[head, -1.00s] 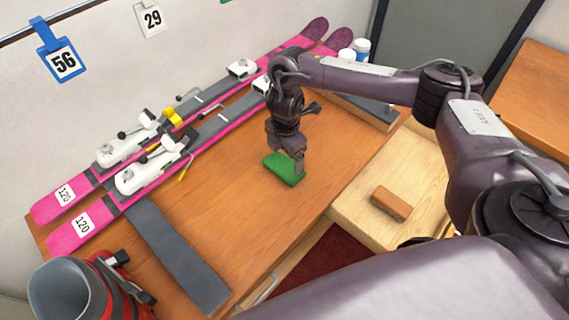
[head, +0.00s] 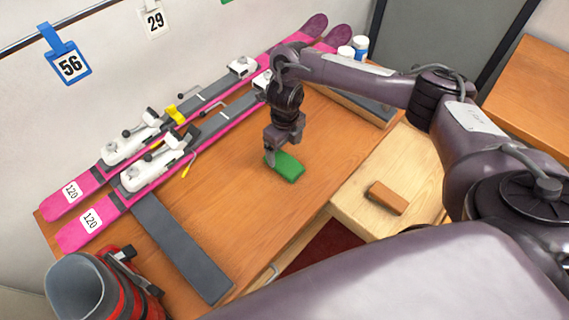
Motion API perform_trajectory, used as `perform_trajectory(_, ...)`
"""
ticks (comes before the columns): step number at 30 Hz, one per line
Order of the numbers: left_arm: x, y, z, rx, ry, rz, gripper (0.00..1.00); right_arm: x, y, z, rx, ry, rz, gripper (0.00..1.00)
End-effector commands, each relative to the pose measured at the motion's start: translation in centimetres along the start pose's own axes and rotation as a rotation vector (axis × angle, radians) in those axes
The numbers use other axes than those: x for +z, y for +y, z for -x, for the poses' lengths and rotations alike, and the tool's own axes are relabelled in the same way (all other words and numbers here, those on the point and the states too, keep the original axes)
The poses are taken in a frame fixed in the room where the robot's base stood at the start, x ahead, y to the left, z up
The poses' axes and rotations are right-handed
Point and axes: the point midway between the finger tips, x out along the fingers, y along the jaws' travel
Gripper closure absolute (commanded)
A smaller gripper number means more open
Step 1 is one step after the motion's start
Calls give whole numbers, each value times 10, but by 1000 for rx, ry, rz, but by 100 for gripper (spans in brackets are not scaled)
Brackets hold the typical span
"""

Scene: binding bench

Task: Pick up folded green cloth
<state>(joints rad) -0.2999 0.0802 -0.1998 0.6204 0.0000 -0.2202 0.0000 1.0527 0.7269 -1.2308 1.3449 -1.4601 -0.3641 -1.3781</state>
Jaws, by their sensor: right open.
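The folded green cloth (head: 288,169) lies on the wooden bench top, right of the skis. My right gripper (head: 279,157) points down over the cloth's left, far end. It is open, with one finger visible at the cloth's left edge; the other finger is hard to make out. I cannot tell whether the fingers touch the cloth. My left gripper is not in view.
Two pink skis (head: 88,220) with white bindings lie along the bench's far side. A grey strip (head: 180,250) lies on the bench, and a red boot (head: 95,290) stands front left. A brown block (head: 387,197) rests on the lower pale surface.

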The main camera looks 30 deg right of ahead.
Motion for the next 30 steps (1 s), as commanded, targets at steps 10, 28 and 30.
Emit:
perform_trajectory(10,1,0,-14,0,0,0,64,-7,3,-44,3,4,-4,13)
perform_trajectory(28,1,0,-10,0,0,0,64,-6,2,-62,0,0,-2,34)
perform_trajectory(30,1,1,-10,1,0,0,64,-6,2,-62,0,0,-3,43)
